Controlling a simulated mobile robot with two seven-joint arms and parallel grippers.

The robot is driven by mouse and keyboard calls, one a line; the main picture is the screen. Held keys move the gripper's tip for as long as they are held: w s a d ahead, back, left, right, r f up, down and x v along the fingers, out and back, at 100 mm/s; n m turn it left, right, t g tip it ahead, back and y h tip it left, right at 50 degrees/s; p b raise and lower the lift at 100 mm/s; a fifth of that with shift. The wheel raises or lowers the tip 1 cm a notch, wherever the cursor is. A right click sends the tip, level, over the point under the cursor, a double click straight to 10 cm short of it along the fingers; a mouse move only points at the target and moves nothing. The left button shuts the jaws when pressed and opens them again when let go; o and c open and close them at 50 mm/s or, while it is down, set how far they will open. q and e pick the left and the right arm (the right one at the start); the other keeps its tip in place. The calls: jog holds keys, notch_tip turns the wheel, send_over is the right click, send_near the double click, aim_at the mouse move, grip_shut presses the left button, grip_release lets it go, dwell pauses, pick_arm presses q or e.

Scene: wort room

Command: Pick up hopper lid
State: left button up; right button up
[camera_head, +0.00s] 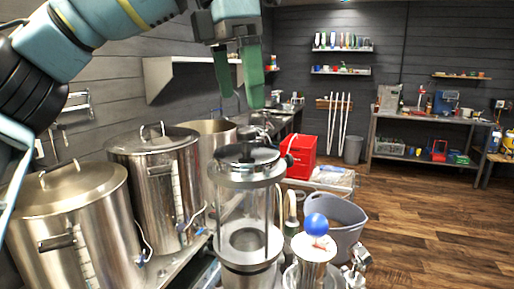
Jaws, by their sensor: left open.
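A clear cylinder in a metal frame (247,205) stands in the front middle, with a dark round lid (247,158) on top. To its right, a metal cylinder (316,250) carries a blue ball knob (316,224) on its top. I cannot tell for sure which of these two tops is the hopper lid. My left gripper (240,100) comes in from the upper left, its green fingers pointing down and apart. It is open and empty, and in the picture it hangs above the dark round lid. My right gripper does not show.
Large steel kettles (158,185) with lids line the left counter. A red box (300,156) and a grey tub (340,222) stand behind the cylinders. A workbench (425,118) with tools is at the back right. The wooden floor (430,220) at right is clear.

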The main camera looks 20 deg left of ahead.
aim_at(246, 130)
pick_arm(q)
jog(key=shift+s+d+f, duration=0.1)
jog(key=shift+s+f, duration=0.1)
jog(key=shift+f, duration=0.65)
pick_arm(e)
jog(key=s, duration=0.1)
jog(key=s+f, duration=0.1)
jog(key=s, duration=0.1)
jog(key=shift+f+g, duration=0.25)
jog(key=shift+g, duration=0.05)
pick_arm(q)
jog(key=shift+w+f, duration=0.25)
jog(key=shift+f, duration=0.25)
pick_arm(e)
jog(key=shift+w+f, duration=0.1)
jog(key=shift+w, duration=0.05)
pick_arm(q)
jog(key=f, duration=0.5)
jog(key=shift+w+d, duration=0.3)
jog(key=shift+w, duration=0.1)
jog(key=shift+c, duration=0.6)
jog(key=c, duration=0.6)
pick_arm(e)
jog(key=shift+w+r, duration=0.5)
pick_arm(q)
jog(key=shift+r, duration=0.1)
